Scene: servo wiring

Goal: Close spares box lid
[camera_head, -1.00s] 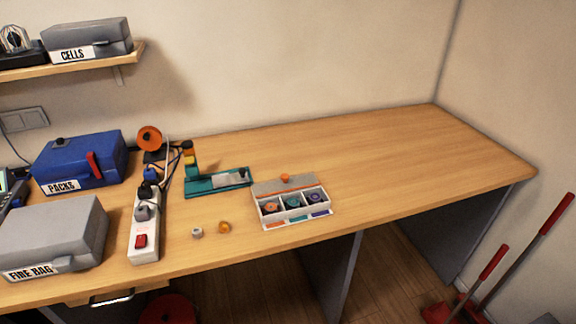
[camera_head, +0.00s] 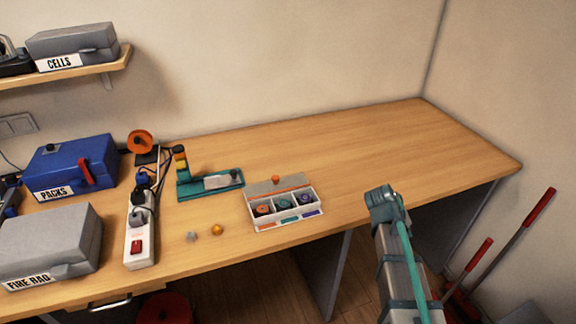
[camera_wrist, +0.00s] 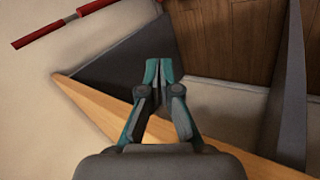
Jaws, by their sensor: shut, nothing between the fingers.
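The spares box (camera_head: 286,213) is a small white box on the table with three compartments holding round coloured parts. Its grey lid (camera_head: 264,188) stands open at the back, with an orange knob (camera_head: 276,180) at its top. My gripper shows in the wrist view (camera_wrist: 158,70) with its fingers together and empty, over the table's edge and the floor. In the head view only my arm shows at the lower right, to the right of the box; the fingertips cannot be made out there. The box is not in the wrist view.
A teal stand (camera_head: 212,187), a power strip (camera_head: 140,235), a blue packs case (camera_head: 72,166) and a grey fire bag case (camera_head: 50,243) stand left of the box. The table (camera_head: 390,150) is clear to the right.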

